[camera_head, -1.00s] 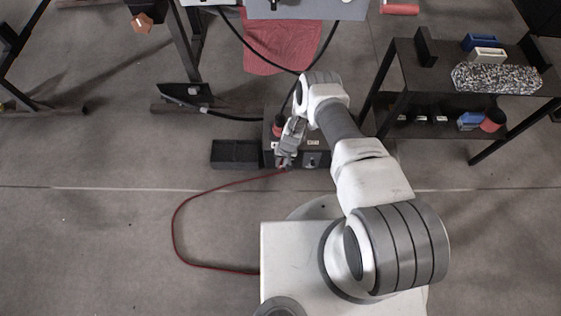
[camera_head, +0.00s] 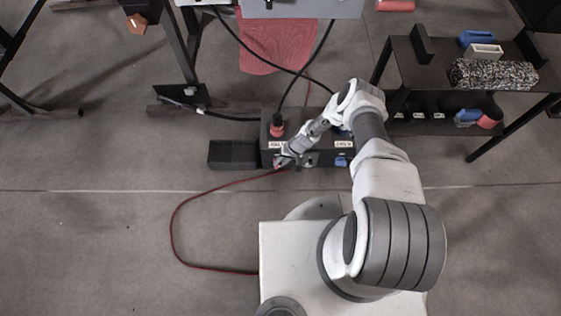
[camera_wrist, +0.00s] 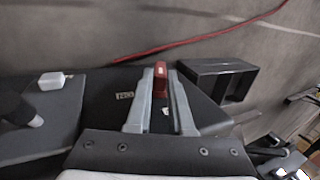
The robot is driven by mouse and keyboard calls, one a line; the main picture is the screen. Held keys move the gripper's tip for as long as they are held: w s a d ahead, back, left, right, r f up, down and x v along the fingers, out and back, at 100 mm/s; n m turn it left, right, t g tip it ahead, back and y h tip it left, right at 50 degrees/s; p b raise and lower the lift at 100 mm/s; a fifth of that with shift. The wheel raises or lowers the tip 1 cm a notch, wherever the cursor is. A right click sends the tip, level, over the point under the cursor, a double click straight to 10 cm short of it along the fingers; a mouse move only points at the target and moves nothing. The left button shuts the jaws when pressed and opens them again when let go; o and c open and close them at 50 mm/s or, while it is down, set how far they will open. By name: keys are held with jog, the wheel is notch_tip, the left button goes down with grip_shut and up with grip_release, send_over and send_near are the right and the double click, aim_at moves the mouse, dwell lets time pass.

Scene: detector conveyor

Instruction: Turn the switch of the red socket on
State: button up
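The dark box (camera_head: 315,158) on the floor bears a red socket or plug (camera_head: 277,129) on top at its left, with a white label in front of it. My gripper (camera_head: 282,162) is low at the box's left front. In the wrist view, the two grey fingers of my gripper (camera_wrist: 160,78) stand on either side of a red switch handle (camera_wrist: 160,82), close against it with no clear gap. The handle lies in line with the fingers. The switch itself is hidden in the head view by my gripper.
A blue switch (camera_head: 341,161) is on the box front at the right. A black open bin (camera_head: 234,164) stands left of the box. A red cable (camera_head: 175,225) lies on the floor. A black shelf table (camera_head: 425,75) stands at right. Black cables hang above the box.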

jog(key=o, duration=0.4)
jog(key=shift+s, duration=0.2)
jog(key=shift+o, duration=0.2)
jog(key=shift+w, duration=0.1)
jog(key=p+v, duration=0.7)
jog(key=v, duration=1)
jog(key=shift+r, duration=0.2)
